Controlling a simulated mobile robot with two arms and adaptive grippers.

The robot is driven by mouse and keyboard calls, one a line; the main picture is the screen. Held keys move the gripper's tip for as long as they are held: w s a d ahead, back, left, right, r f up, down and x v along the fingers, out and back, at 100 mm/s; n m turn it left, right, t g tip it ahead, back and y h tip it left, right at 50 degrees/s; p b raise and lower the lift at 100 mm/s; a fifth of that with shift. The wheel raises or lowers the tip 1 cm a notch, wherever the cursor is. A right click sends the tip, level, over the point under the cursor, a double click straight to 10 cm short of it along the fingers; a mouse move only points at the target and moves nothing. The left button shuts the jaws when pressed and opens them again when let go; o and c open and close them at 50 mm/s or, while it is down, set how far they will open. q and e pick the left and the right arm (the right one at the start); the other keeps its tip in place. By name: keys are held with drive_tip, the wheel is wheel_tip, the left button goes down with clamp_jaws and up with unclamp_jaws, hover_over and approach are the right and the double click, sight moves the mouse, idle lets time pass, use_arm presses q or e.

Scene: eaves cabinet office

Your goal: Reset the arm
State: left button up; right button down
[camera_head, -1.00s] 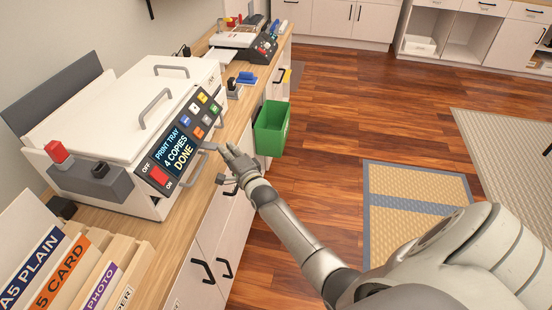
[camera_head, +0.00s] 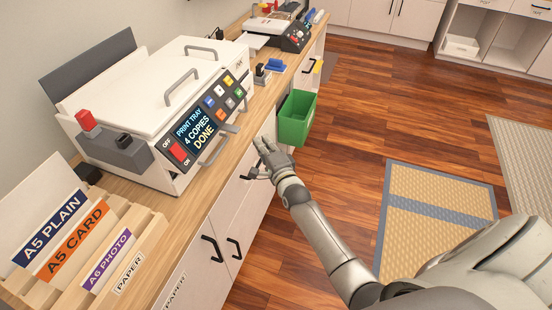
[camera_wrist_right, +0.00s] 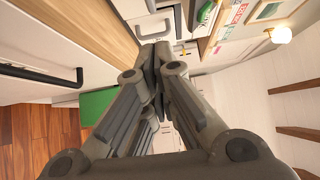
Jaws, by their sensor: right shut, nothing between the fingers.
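My right arm reaches in from the lower right in the head view. My right gripper (camera_head: 262,160) is beside the front edge of the wooden counter, in front of the cabinet doors, clear of the printer. In the right wrist view its fingers (camera_wrist_right: 158,62) meet with nothing between them. The white printer (camera_head: 140,95) stands on the counter to the left of the gripper. Its panel screen (camera_head: 194,127) reads "PRINT TRAY 4 COPIES DONE". My left gripper is not in view.
A green bin (camera_head: 297,118) hangs at the cabinet front, just beyond my gripper. A paper sorter (camera_head: 75,240) with A5 plain, A5 card and A6 photo labels stands at the near left. Black door handles (camera_head: 213,250) stick out below. The wooden floor (camera_head: 350,130) to the right is open.

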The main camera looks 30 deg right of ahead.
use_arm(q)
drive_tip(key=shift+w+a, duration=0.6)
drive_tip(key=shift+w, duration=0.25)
use_arm(e)
drive_tip(key=s, duration=0.7)
drive_tip(key=shift+a, duration=0.2)
drive_tip(key=s+a+f+n+g+y, duration=0.1)
drive_tip(key=s+a+f+n+g, duration=0.3)
drive_tip(key=f, duration=0.6)
drive_tip(key=s+d+f+n+g, duration=0.1)
drive_tip(key=s+f+n+g, duration=0.15)
drive_tip(key=s+f, duration=0.65)
drive_tip(key=s+a+f+n+g+y, duration=0.1)
drive_tip(key=s+a+f+n+g, duration=0.2)
drive_tip(key=f, duration=0.9)
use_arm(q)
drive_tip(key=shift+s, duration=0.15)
use_arm(e)
drive_tip(key=s+f+n+g, duration=0.2)
drive_tip(key=s+f+n, duration=0.2)
drive_tip(key=s, duration=0.7)
drive_tip(key=s+f+n+g, duration=0.3)
drive_tip(key=s+f, duration=0.4)
drive_tip(key=s, duration=0.4)
drive_tip(key=s+f+n+g, duration=0.2)
drive_tip(key=s+f+n, duration=0.2)
drive_tip(key=s, duration=0.8)
drive_tip(key=shift+d+f+n+h, duration=0.35)
drive_tip(key=shift+f+h, duration=0.05)
drive_tip(key=shift+f, duration=0.4)
